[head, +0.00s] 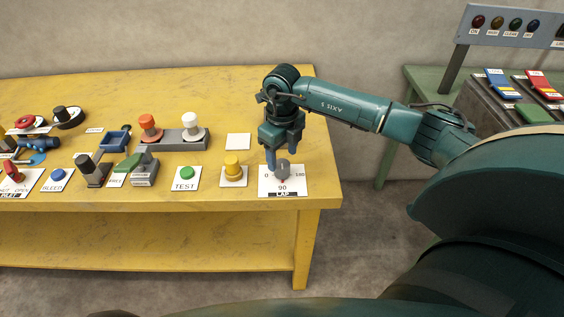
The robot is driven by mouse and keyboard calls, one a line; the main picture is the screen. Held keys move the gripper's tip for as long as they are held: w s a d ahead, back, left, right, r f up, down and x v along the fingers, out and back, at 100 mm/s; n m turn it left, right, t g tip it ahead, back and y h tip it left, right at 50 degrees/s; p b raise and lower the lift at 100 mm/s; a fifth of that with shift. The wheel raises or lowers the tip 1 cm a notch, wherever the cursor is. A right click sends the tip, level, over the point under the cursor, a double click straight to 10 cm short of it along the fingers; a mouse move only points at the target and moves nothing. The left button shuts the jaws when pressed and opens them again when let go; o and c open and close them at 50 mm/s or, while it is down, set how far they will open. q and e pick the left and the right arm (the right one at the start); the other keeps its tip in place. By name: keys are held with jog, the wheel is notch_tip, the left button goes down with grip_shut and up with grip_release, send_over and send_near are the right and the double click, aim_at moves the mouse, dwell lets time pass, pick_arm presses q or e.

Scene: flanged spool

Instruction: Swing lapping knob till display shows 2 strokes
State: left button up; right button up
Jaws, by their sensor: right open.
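The lapping knob (283,169) is a small grey knob on a white plate (300,188) marked 0, 90, 180 and LAP, at the right front of the yellow table. A small red mark shows below the knob, towards the 90. My right gripper (278,164) points down at the knob with its fingers apart, one at the left of the knob. The other finger is partly hidden and I cannot tell whether either touches it. No display with a stroke count is readable in this view. My left gripper is not in view.
A yellow button (232,169) stands just left of the plate, and a green TEST button (186,173) further left. A grey block with orange and white knobs (190,134) stands behind. A blank white card (238,141) lies nearby. A green table (420,76) with a control console stands at right.

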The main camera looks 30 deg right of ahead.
aim_at(282, 164)
jog(key=shift+f, duration=2)
jog(key=shift+c, duration=0.5)
jog(key=c, duration=0.9)
